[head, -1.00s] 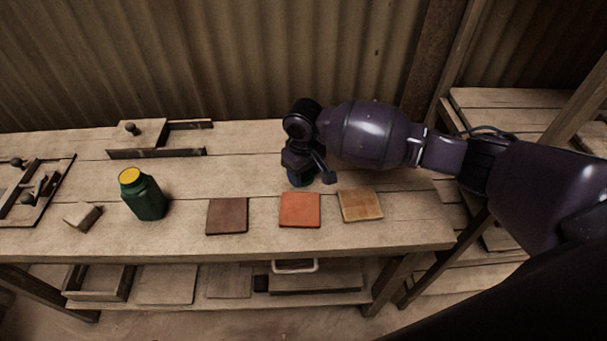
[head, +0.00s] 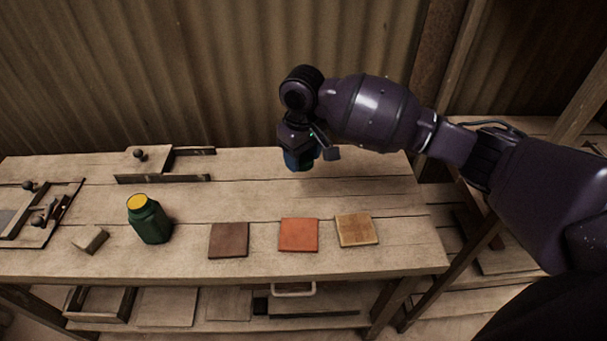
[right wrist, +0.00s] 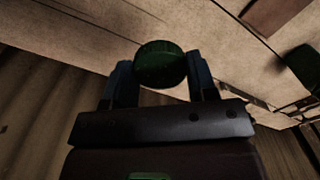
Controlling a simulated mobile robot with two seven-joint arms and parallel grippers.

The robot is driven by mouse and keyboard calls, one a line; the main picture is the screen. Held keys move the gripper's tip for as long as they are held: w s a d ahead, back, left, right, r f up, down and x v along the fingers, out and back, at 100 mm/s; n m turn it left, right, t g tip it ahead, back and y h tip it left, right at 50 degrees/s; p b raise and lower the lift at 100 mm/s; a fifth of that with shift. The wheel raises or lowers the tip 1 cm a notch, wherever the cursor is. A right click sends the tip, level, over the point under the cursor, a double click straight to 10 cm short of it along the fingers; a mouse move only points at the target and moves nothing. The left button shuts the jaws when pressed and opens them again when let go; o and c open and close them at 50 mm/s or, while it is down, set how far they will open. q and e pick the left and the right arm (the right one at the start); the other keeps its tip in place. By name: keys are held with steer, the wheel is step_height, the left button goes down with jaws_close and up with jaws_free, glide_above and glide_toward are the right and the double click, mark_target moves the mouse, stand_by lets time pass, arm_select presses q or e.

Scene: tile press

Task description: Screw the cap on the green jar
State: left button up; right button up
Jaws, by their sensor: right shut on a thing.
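The green jar (head: 150,223) stands upright on the workbench at the left of the head view, with a yellow round top facing up. Part of a dark green thing, probably the jar, shows at the right edge of the right wrist view (right wrist: 300,66). My right gripper (head: 300,163) is above the back middle of the bench, well to the right of the jar. In the right wrist view its two blue fingers are shut on a round dark green cap (right wrist: 160,63). The cap is hidden in the head view. My left gripper is not in view.
A brown tile (head: 229,240), an orange tile (head: 298,235) and a tan tile (head: 356,230) lie along the front of the workbench (head: 240,200). A small block (head: 90,240) lies left of the jar. Wooden fixtures stand behind (head: 160,178) and at far left (head: 38,222).

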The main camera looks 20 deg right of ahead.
mark_target(302, 159)
step_height(302, 159, up, 4)
steer(key=shift+r, duration=0.15)
steer(key=shift+r+p, duration=0.3)
steer(key=shift+r, duration=0.15)
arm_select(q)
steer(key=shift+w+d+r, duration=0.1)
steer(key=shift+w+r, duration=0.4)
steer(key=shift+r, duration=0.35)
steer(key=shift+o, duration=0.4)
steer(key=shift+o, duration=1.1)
